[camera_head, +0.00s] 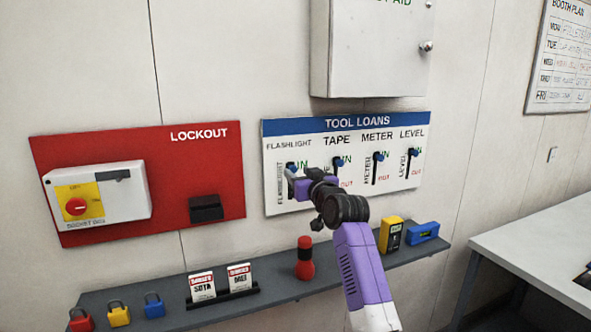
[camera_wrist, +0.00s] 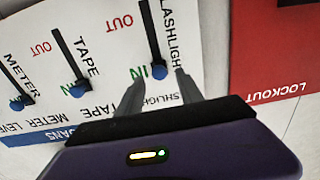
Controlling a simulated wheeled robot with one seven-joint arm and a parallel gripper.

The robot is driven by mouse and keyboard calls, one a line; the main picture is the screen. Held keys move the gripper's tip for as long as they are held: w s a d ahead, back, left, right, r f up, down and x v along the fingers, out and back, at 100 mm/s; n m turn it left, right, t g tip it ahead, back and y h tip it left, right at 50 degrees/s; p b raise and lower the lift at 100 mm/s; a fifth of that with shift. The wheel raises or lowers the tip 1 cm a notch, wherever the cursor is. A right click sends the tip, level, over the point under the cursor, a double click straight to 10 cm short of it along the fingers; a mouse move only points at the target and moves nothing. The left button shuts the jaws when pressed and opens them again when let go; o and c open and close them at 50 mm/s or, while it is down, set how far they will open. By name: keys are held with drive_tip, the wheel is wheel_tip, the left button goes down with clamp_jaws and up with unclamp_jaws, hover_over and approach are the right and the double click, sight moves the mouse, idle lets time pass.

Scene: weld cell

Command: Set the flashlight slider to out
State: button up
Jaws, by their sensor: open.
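The white TOOL LOANS board (camera_head: 412,184) hangs on the wall with a row of slotted sliders. The flashlight slider (camera_head: 290,167) is the leftmost one, its blue knob at the IN end of its slot. In the wrist view the board is turned over, and the flashlight knob (camera_wrist: 159,73) sits beside the green IN mark, with the black slot running up toward OUT. My gripper (camera_head: 288,180) is in front of the lower part of this slider. In the wrist view its open fingers (camera_wrist: 157,85) straddle the knob's line. I cannot tell whether they touch it.
The tape knob (camera_head: 338,162), meter knob (camera_head: 378,156) and level knob (camera_head: 413,152) are also at IN. A red LOCKOUT panel (camera_head: 215,165) is on the left. A grey shelf (camera_head: 275,307) below holds padlocks, tags, a red-black flashlight (camera_head: 305,258) and tools.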

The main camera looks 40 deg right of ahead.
sight(292, 169)
drive_tip(key=shift+x, duration=1.1)
clamp_jaws()
idle(0.8)
